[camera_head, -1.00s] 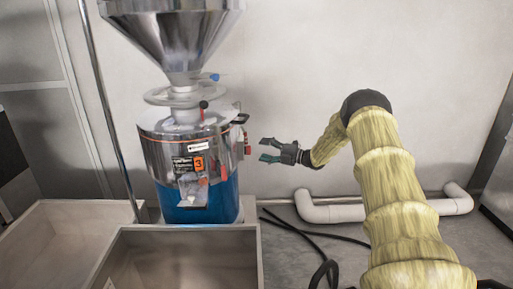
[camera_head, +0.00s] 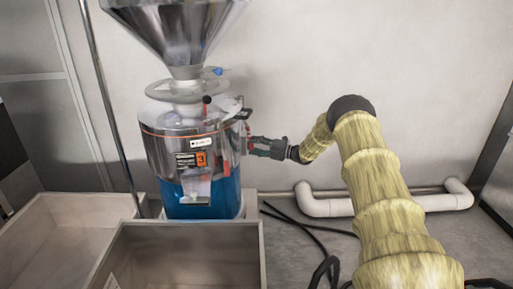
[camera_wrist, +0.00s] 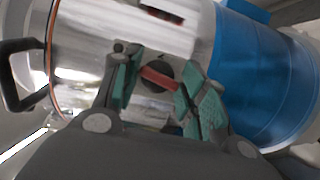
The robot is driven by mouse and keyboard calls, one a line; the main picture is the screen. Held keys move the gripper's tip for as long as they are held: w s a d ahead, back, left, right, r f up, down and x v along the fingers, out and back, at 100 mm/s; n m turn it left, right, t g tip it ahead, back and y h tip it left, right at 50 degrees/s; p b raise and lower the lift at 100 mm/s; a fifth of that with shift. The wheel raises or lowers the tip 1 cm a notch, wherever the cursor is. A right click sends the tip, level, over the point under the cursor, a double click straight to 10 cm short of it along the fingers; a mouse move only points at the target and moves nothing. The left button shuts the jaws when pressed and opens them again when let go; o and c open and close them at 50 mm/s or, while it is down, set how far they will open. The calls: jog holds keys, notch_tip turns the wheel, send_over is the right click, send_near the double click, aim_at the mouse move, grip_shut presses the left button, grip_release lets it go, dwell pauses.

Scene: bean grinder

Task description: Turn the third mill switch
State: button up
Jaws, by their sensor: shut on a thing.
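The mill (camera_head: 165,155) stands at centre left, with a polished metal body, a blue lower part and an orange label with a 3. Its switch (camera_wrist: 156,78), a round black knob with a red bar across it, is on the side of the metal body in the wrist view. My gripper (camera_head: 253,147) is at the mill's right side. In the wrist view its green-padded fingers (camera_wrist: 160,92) are on both sides of the switch's red bar and shut on it. The fingers hide part of the mill's wall around the knob.
A metal hopper (camera_head: 180,35) tops the mill. Open bins (camera_head: 190,262) stand in front. A white pipe (camera_head: 325,207) and black cables (camera_head: 305,224) lie on the floor at right.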

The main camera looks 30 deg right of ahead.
jog(key=shift+s+d+f, duration=0.1)
jog(key=shift+s+f, duration=0.2)
jog(key=shift+m, duration=0.3)
jog(key=shift+m+g+b, duration=0.3)
jog(key=shift+m+b, duration=0.2)
jog(key=shift+b, duration=0.1)
jog(key=m+g+b, duration=0.1)
jog(key=m, duration=0.1)
jog(key=m+g+b, duration=0.1)
jog(key=m, duration=0.2)
jog(key=shift+d+r+g+h, duration=0.1)
jog(key=shift+r+g+h, duration=0.05)
jog(key=shift+g+h, duration=0.2)
jog(key=shift+w+d+r+m+g+y+b, duration=0.15)
jog(key=shift+m+g+y+b, duration=0.3)
jog(key=shift+m+g, duration=0.95)
jog(key=shift+w+r+m+g+y+b, duration=0.25)
jog(key=shift+m+g+b, duration=0.35)
jog(key=shift+m, duration=1.4)
jog(key=shift+r, duration=0.15)
jog(key=o, duration=1)
